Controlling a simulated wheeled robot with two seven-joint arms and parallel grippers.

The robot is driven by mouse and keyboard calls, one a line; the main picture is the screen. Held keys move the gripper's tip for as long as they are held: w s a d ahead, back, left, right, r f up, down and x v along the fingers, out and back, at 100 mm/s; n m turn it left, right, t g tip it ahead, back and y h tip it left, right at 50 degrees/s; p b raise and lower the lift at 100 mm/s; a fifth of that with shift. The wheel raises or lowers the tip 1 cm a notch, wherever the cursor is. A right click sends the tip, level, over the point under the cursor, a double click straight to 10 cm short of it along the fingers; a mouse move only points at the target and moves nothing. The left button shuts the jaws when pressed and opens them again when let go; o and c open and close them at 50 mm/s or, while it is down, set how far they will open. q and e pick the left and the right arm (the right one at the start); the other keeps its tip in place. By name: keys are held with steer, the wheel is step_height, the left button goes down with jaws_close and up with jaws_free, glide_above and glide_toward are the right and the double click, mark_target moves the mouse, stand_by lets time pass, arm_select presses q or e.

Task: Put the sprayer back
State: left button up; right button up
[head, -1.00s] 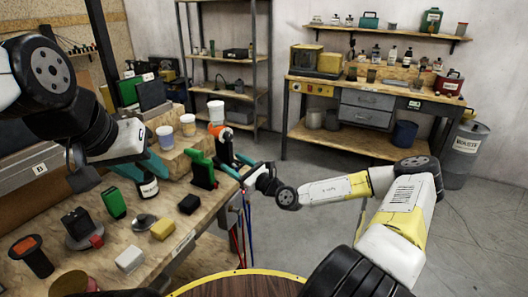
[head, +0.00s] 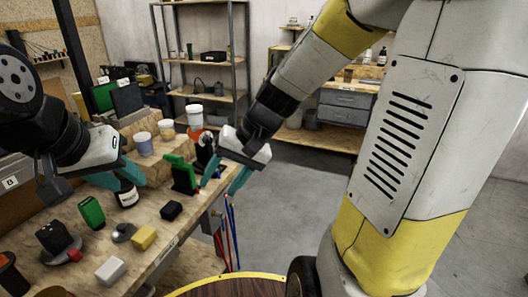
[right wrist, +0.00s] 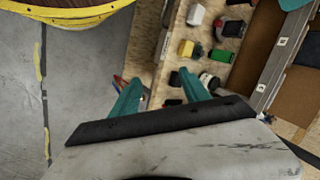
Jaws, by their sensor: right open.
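No object is clearly recognisable as the sprayer. A dark bottle with a white label (head: 127,197) stands on the workbench (head: 165,238) in the head view. The teal fingers of my left gripper (head: 127,182) are apart at its upper part; whether they touch it is unclear. My right gripper (head: 223,178) is open and empty at the bench's right edge, to the right of a green upright tool (head: 183,176). An orange and black item behind it is partly hidden by this gripper. In the right wrist view, the open fingers (right wrist: 155,90) point toward the bench edge.
A green box (head: 92,213), a yellow block (head: 143,237), a black block (head: 171,210) and a white block (head: 111,269) lie on the bench. Cups stand behind. A metal shelf (head: 232,60) is at the back.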

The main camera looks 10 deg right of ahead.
steer(key=s+d+r+n+t+h, duration=0.1)
steer(key=s+d+r+t+h, duration=0.3)
steer(key=d, duration=0.7)
step_height(320, 180, up, 5)
steer(key=s, duration=0.2)
steer(key=shift+s+f+n+t, duration=0.15)
steer(key=shift+s+n+t, duration=0.15)
steer(key=shift+s, duration=0.1)
